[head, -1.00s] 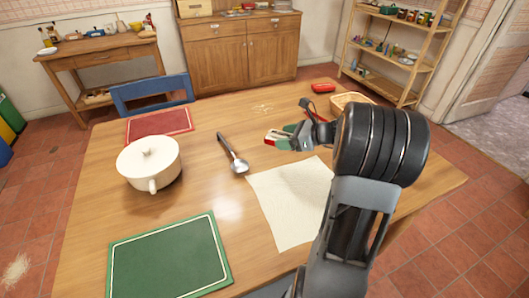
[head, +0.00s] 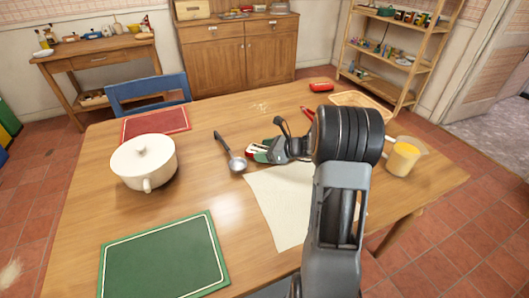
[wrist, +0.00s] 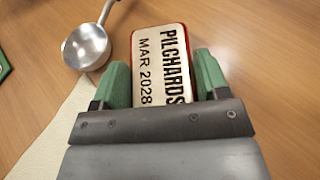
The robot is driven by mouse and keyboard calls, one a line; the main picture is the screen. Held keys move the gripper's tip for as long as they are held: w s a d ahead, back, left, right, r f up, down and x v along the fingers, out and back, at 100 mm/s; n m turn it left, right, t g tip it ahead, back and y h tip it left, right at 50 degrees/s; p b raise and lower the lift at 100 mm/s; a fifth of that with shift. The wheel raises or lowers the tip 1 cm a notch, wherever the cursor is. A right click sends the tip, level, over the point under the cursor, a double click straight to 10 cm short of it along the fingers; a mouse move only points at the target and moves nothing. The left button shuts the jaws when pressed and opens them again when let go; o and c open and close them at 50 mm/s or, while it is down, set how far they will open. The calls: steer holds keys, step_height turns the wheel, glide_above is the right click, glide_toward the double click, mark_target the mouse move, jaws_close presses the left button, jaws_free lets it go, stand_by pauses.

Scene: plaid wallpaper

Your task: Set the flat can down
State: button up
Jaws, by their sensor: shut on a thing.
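The flat can (wrist: 160,62) is a red-edged tin with a cream face reading "PILCHARDS MAR 2028". In the wrist view it lies between the green fingers of my gripper (wrist: 160,85), which is shut on it. In the head view my gripper (head: 268,152) is low over the table (head: 200,215), just right of the ladle, with the can (head: 256,152) partly hidden by the fingers. I cannot tell whether the can touches the table.
A ladle (head: 236,162) lies close by, left of the can. A cream cloth (head: 275,205) lies in front. A white lidded pot (head: 144,165), a green mat (head: 165,255) and a red mat (head: 155,124) are to the left. A yellow-filled jug (head: 402,158) stands right.

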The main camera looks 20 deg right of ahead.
steer(key=shift+f, duration=0.15)
steer(key=shift+f, duration=0.15)
steer(key=o, duration=1)
